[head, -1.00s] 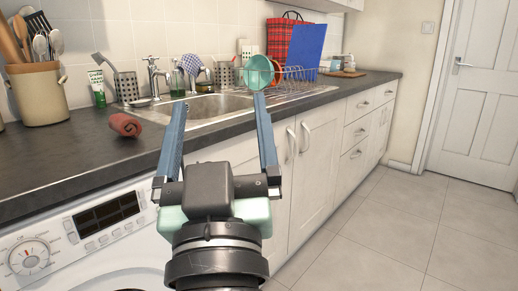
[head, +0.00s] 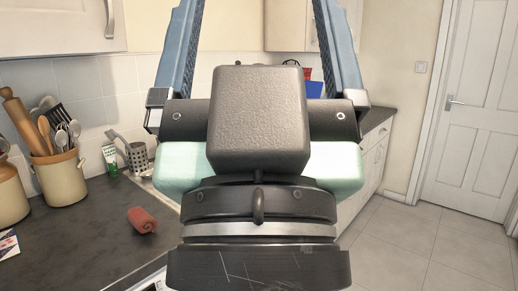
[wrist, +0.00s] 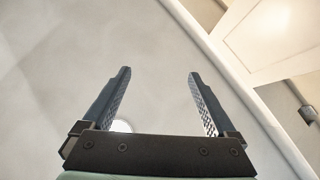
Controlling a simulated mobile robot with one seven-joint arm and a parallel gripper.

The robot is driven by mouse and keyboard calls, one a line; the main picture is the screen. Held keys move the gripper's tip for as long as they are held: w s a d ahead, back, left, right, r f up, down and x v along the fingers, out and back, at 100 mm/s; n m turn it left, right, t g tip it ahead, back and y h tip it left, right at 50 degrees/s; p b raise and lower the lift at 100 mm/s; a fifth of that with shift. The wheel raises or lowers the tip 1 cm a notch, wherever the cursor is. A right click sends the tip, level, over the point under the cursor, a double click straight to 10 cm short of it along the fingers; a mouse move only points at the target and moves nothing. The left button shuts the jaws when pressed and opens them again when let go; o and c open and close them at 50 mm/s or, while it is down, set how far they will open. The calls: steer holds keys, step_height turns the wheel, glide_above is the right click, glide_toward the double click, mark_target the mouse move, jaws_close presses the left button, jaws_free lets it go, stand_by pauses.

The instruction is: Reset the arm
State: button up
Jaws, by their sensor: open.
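My gripper (wrist: 158,100) is open and empty, its two blue fingers spread wide. In the head view it is large and close, pointing up and away, and its fingertips run out of the top of the picture. The gripper and wrist hide most of the sink area and the middle of the counter.
A wall cupboard (head: 50,25) hangs at upper left. Tiled floor (head: 400,240) is clear at right, before a white door (head: 478,120).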

step_height(320, 180, up, 14)
steer(key=p, duration=1.1)
steer(key=shift+f, duration=0.25)
steer(key=shift+o, duration=0.6)
steer(key=shift+r, duration=0.1)
steer(key=shift+c, duration=0.2)
